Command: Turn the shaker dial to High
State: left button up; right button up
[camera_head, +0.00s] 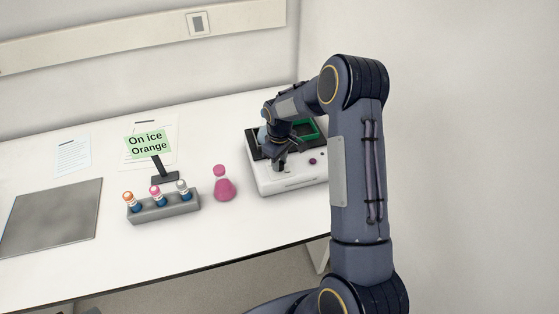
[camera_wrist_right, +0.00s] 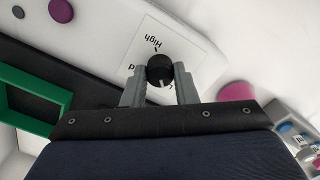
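The shaker (camera_head: 290,185) is a white box with a dark top and a green frame, at the back right of the bench. Its black dial (camera_wrist_right: 160,70) shows in the right wrist view, on a white label panel (camera_wrist_right: 172,42). "High" is readable on the panel; the other labels are partly covered. A pale mark on the dial faces the gripper's side, away from "High". My right gripper (camera_wrist_right: 160,85) has one finger on each side of the dial, seemingly touching it. In the head view my right gripper (camera_head: 280,166) is over the shaker's front left. My left gripper is not in view.
A pink flask (camera_head: 224,189) stands left of the shaker. Further left are a grey rack (camera_head: 165,209) with capped bottles, an "On ice Orange" sign (camera_head: 147,143) and a grey mat (camera_head: 52,225). A purple button (camera_wrist_right: 61,10) is on the shaker's panel.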

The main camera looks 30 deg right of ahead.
jog(key=shift+c, duration=0.9)
